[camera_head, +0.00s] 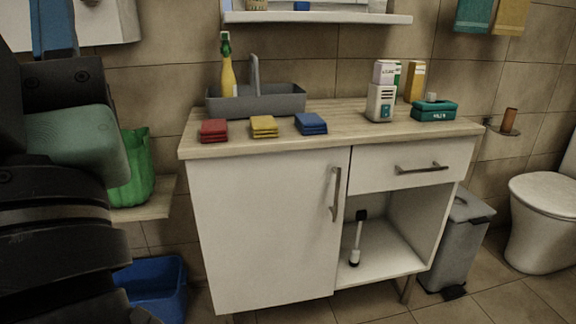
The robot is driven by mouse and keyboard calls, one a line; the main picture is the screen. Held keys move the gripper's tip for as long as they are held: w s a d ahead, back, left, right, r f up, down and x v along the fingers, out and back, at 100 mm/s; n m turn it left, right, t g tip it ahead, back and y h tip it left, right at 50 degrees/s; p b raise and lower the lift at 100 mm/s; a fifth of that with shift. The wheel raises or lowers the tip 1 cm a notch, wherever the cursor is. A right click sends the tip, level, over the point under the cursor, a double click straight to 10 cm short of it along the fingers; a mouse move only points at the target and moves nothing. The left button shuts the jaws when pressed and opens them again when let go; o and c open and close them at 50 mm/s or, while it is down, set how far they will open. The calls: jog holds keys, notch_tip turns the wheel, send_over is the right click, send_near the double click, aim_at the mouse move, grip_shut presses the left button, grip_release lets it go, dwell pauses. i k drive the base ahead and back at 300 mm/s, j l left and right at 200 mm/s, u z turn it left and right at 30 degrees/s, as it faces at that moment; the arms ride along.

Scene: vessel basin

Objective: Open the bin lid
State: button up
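A grey pedal bin (455,250) stands on the floor to the right of the white cabinet, between it and the toilet. Its grey lid (474,208) looks down on the bin, though the cabinet hides part of its left side. A dark pedal shows at the bin's front foot. My arm fills the left edge of the view, far from the bin. The fingers of my gripper are not in view.
The white cabinet (262,235) has a shut door, a drawer and an open bay holding a black and white tool (357,240). The toilet (545,215) stands right of the bin. Tiled floor (500,300) is clear in front. A blue tub (155,290) is at left.

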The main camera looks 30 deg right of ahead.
aim_at(466, 207)
jog(key=i+l+z, duration=0.15)
jog(key=l+z, duration=0.15)
jog(key=l, duration=0.2)
jog(key=i+l+z, duration=0.3)
jog(key=l, duration=0.15)
jog(key=i+l+z, duration=0.15)
jog(key=l+z, duration=0.2)
jog(key=i+l+z, duration=0.3)
jog(key=i+l, duration=0.75)
